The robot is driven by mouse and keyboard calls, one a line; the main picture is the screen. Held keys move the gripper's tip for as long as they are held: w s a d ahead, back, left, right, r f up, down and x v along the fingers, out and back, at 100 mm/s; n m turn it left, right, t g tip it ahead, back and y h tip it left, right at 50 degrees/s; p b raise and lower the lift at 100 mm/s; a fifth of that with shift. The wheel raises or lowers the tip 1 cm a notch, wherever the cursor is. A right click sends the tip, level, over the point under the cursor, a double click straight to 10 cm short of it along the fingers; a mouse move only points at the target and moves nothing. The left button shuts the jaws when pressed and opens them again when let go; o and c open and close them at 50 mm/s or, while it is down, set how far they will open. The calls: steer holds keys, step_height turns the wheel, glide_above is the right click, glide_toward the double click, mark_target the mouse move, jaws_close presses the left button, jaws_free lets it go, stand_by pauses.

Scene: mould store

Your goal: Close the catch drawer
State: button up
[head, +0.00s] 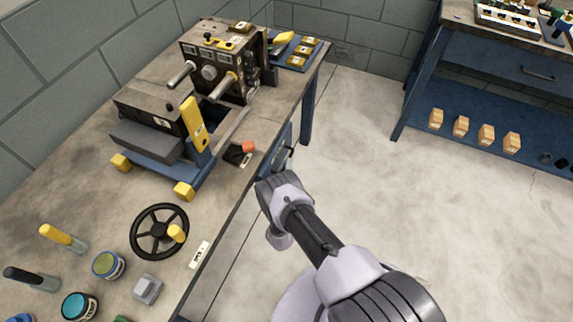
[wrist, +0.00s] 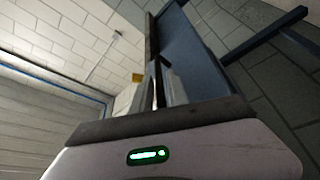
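The catch drawer (head: 281,146) appears as a blue front with a dark handle, under the front edge of the workbench. How far it stands out from the bench is hard to tell from above. In the wrist view a blue panel (wrist: 195,50) lies just beyond the fingers, with a dark edge along its left side. My gripper's fingers (wrist: 163,85) sit close together in the wrist view, with nothing clearly held between them. In the head view my arm reaches to the bench front just below the drawer; the fingertips are hidden there.
The workbench (head: 95,205) carries a moulding machine (head: 215,65), a black handwheel (head: 160,231), jars and tools. A second blue bench (head: 480,75) stands at the back right, with several small orange blocks on its lower shelf. The floor (head: 400,200) between is clear.

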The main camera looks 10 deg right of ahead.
steer(key=shift+x, duration=0.85)
jaws_close()
stand_by(0.8)
